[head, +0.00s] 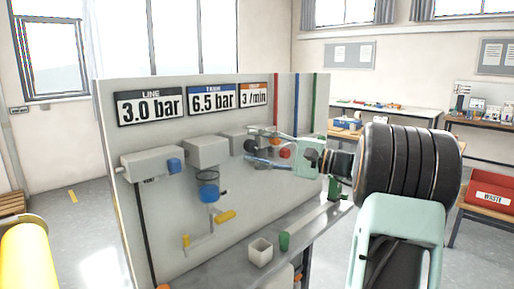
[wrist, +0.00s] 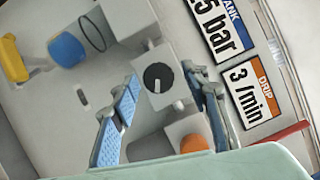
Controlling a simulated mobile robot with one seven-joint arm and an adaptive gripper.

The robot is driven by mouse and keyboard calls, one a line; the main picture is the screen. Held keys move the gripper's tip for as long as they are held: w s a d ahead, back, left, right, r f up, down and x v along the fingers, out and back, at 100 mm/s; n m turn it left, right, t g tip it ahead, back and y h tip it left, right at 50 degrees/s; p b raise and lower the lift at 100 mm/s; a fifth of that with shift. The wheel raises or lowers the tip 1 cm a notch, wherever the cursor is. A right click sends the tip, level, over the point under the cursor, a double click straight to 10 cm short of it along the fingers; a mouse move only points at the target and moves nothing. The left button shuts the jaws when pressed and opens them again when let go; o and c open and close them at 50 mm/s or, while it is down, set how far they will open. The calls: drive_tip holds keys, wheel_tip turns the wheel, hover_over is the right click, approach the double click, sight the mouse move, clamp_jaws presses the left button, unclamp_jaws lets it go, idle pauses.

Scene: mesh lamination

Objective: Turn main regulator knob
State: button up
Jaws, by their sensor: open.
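A round black knob (wrist: 158,77) with a pale pointer mark sits on the face of a grey block in the wrist view. No label shows whether it is the main regulator knob. My gripper (wrist: 165,76) is open, with one blue-padded finger on each side of this knob and a visible gap to both. Contact does not show. In the head view my gripper (head: 250,147) reaches in from the right to the panel, fingers pointing left at a grey box (head: 233,141).
The upright panel (head: 148,215) carries displays reading 3.0 bar (head: 150,105), 6.5 bar (head: 212,98) and 3 /min (head: 254,96). A blue knob (head: 174,165), a red-orange knob (head: 285,153) and yellow-handled valve (head: 225,216) project nearby.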

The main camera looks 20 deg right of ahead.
drive_tip(key=v, duration=1.2)
drive_tip(key=shift+r, duration=0.1)
